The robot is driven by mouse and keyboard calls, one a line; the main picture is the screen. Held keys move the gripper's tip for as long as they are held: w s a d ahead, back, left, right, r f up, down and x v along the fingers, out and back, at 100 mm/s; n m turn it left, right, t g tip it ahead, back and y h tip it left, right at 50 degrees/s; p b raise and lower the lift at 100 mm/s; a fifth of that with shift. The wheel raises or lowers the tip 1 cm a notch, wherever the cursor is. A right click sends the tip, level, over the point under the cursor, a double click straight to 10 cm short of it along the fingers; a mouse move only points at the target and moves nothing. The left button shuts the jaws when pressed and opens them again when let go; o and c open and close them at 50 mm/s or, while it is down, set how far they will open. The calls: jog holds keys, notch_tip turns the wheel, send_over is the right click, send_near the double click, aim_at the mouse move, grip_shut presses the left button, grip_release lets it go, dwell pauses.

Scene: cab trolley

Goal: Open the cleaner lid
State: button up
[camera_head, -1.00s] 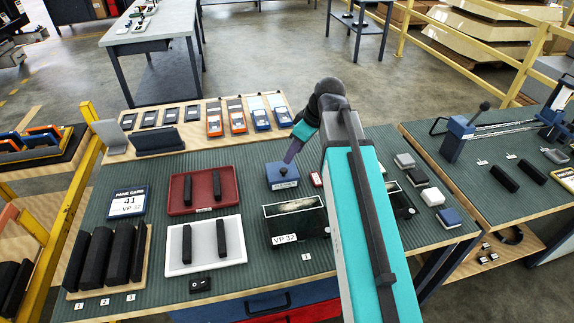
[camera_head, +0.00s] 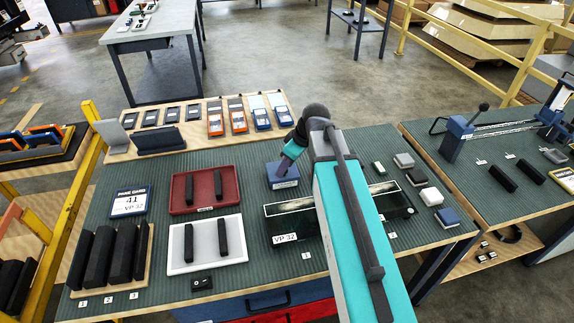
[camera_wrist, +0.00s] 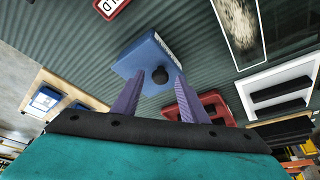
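The cleaner is a blue box (camera_head: 283,182) on the green ribbed bench mat, behind the black tray labelled VP 32. In the wrist view the blue box (camera_wrist: 150,48) shows its top with a round black knob (camera_wrist: 160,75). My gripper (camera_wrist: 159,80) has two purple fingers, spread apart on either side of the knob, with gaps visible between them and it. In the head view my gripper (camera_head: 288,164) is over the box and hides the knob. The lid appears to be down on the box.
The dark VP 32 tray (camera_head: 290,238) stands in front of the cleaner, partly behind my arm. A red tray (camera_head: 181,205) and a white tray (camera_head: 206,266), each with black bars, are to the left. Devices on a wooden board (camera_head: 186,132) are behind. Small blocks (camera_head: 417,177) lie right.

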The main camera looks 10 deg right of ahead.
jog(key=shift+f, duration=0.1)
grip_shut()
jog(key=shift+a, duration=0.1)
dwell(0.3)
